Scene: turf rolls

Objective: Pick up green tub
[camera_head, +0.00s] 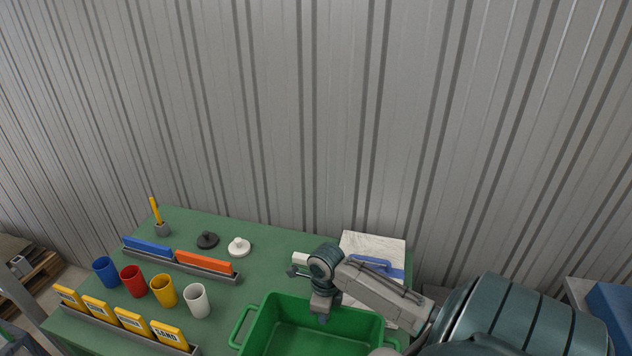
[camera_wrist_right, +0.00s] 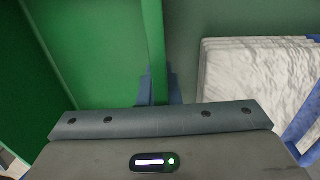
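The green tub (camera_head: 300,338) stands on the green table at the lower middle of the head view, open at the top, with a handle at its left end. The bottom of the picture cuts it off. My right gripper (camera_head: 322,316) points down at the tub's far wall. In the right wrist view, the blue fingers of the right gripper (camera_wrist_right: 159,88) lie close on both sides of the tub's green wall (camera_wrist_right: 153,45) and appear shut on it. The fingertips are hidden in the head view. My left gripper is not in view.
White sheets or bags (camera_head: 372,245) with a blue item lie behind the tub, partly hidden by my arm. Blue, red, yellow and white cups (camera_head: 197,300) stand to the left. Yellow packets (camera_head: 168,334) and a grey rack (camera_head: 180,264) also stand left. A corrugated wall is behind.

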